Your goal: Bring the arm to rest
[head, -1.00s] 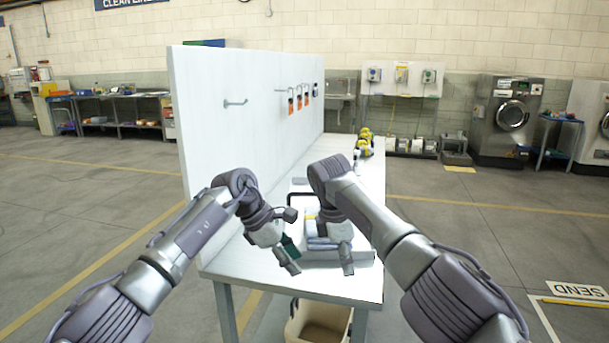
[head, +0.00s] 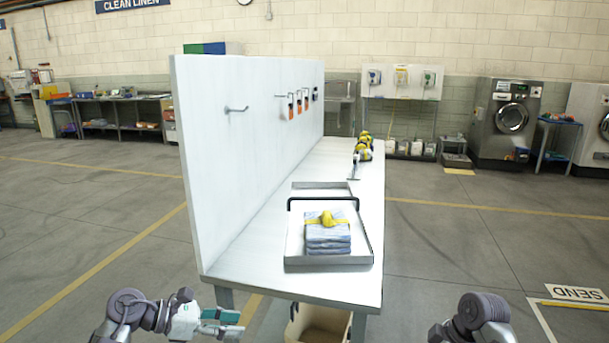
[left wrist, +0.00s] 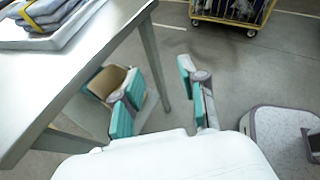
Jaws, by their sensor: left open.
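Both my arms are low at the bottom of the head view, in front of the white table (head: 240,262). My left gripper (head: 226,322) is at the bottom left, below table height, with teal finger pads. In the left wrist view my left gripper (left wrist: 160,105) has its fingers spread apart with nothing between them. Of my right arm only a grey link shows at the bottom right; its gripper is out of the picture. A metal tray (head: 362,252) on the table holds a folded blue stack (head: 328,238) with a yellow item (head: 327,220) on top.
A tall white panel (head: 225,170) with hooks and hanging orange tags stands along the table's left side. A beige bin (head: 318,325) sits under the table and also shows in the left wrist view (left wrist: 106,80). Yellow items (head: 363,148) lie farther back. Floor on both sides is open.

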